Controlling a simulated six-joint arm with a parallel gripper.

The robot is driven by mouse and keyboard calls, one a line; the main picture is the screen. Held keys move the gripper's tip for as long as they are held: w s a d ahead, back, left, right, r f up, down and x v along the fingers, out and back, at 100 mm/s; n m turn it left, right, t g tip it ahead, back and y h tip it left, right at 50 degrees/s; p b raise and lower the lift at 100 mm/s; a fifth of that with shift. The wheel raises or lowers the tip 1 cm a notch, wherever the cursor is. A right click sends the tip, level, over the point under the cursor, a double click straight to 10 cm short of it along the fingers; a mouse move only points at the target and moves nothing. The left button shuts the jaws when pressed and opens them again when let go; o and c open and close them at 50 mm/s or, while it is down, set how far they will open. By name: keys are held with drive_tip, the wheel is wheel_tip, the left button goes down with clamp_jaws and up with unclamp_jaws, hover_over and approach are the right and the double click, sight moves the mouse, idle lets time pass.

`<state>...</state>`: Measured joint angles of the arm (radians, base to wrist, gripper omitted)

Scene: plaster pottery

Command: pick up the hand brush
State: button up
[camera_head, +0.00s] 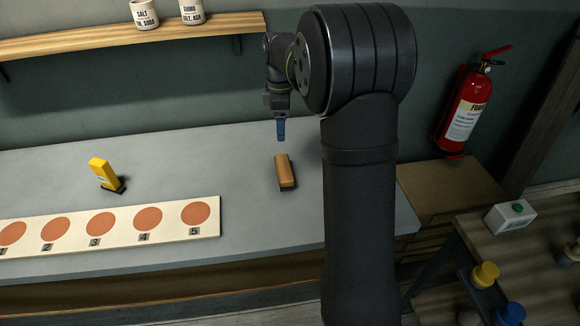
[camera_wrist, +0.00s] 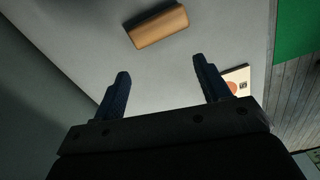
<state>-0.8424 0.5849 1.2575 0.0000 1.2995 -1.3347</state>
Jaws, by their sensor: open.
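The hand brush (camera_head: 285,172) is a small block with a tan wooden top and a darker underside. It lies on the grey table, left of my arm's column in the head view. In the wrist view the brush (camera_wrist: 157,26) lies ahead of the fingertips, near the top edge and tilted. My gripper (camera_head: 281,130) hangs above and behind the brush, apart from it. In the wrist view its two blue fingers (camera_wrist: 160,82) are spread wide with nothing between them.
A white board (camera_head: 130,229) with numbered orange discs lies along the table's front left. A yellow object (camera_head: 104,173) on a dark base stands behind it. A wooden shelf (camera_head: 120,36) with two labelled cups hangs on the back wall. The table around the brush is clear.

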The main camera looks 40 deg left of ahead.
sight(284, 167)
drive_tip(key=f+m, duration=0.4)
drive_tip(key=m, duration=0.1)
drive_tip(key=f+m, duration=0.9)
drive_tip(key=m, duration=0.2)
drive_tip(key=shift+w+f, duration=0.3)
drive_tip(key=shift+w, duration=0.05)
drive_tip(key=shift+s+f, duration=0.15)
drive_tip(key=shift+f, duration=2.5)
drive_tip(key=c, duration=1.1)
drive_tip(key=shift+r, duration=0.1)
